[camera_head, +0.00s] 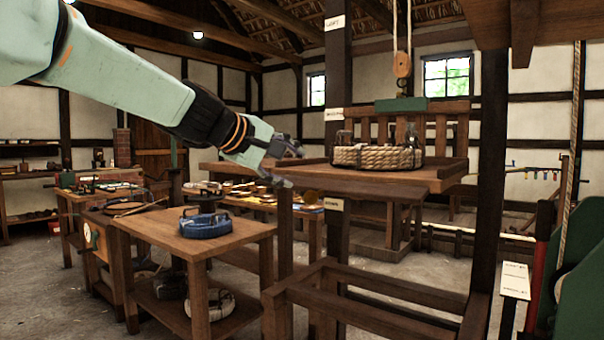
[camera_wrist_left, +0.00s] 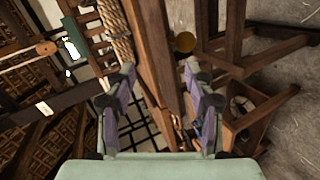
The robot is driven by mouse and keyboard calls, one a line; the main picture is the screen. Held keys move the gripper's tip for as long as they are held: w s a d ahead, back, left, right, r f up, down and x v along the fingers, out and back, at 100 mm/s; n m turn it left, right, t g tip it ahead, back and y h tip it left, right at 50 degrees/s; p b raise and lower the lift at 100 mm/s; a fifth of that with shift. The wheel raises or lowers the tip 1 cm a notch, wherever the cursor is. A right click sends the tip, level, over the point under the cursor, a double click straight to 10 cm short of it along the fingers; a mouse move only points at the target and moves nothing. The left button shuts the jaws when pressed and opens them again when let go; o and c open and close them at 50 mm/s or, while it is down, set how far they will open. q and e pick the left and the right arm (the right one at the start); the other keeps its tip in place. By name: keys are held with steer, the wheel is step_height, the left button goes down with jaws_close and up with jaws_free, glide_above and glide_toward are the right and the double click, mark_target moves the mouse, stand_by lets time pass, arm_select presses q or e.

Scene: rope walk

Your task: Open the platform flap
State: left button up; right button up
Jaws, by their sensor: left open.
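A wooden platform (camera_head: 450,168) with a slatted back holds a thick coil of rope (camera_head: 377,157). A long plank (camera_head: 385,184) runs along its front edge and looks like the flap; it lies about level. My left gripper (camera_head: 290,165) is open and empty at the plank's left end, a little above the knob. In the left wrist view the open jaws (camera_wrist_left: 158,68) straddle the line of the plank (camera_wrist_left: 155,55); contact cannot be told. My right gripper is out of view.
A low wooden frame (camera_head: 380,285) is below the platform. A hanging pulley (camera_head: 402,64) is above.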

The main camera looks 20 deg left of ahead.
arm_select(q)
steer(key=v, duration=0.3)
steer(key=shift+s+a, duration=0.1)
steer(key=shift+s, duration=0.05)
